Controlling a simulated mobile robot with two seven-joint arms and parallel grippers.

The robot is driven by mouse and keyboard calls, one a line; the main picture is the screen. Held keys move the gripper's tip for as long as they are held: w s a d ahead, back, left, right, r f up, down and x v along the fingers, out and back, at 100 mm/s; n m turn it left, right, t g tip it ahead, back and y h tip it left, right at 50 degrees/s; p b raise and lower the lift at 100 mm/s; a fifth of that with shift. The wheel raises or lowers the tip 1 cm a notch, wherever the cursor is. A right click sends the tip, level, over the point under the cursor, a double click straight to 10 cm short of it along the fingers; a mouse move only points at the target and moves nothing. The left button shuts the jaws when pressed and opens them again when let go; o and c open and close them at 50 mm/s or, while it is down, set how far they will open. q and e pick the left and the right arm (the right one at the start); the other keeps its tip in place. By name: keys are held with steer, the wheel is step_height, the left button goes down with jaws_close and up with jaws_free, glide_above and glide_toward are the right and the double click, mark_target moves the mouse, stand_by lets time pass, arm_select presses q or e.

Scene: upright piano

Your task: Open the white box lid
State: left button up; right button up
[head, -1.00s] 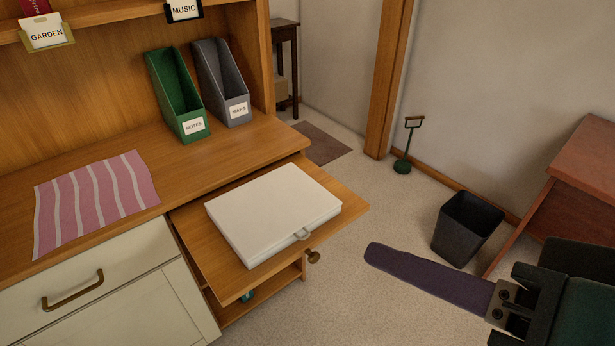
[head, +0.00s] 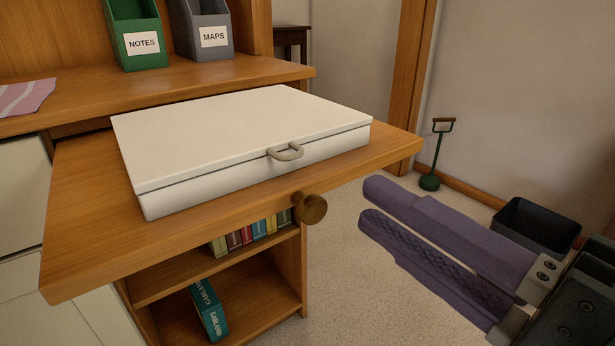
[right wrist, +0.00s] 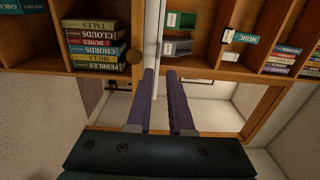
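The white box (head: 270,162) lies flat on the pulled-out wooden board (head: 90,240) in the head view. Its white lid (head: 240,120) is down, with a thin dark seam below it. A small pale handle (head: 285,152) sticks out at the front edge. My right gripper (head: 367,204) has two purple fingers, apart with nothing between them. It is to the right of the board's corner, clear of box and handle. In the right wrist view, the fingers (right wrist: 160,74) are also apart and point toward a pale vertical strip, seemingly the box edge. My left gripper is out of view.
A round knob (head: 310,208) sticks out from the board's front edge. Shelves with books (head: 250,232) are below. Green (head: 137,32) and grey (head: 203,28) file holders stand behind. A dark bin (head: 535,226) is on the floor at right.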

mark_target(296, 156)
steer(key=b+x, duration=0.2)
steer(key=x, duration=0.8)
steer(key=shift+s+f, duration=0.1)
steer(key=shift+f, duration=0.05)
jaws_close()
stand_by(1.1)
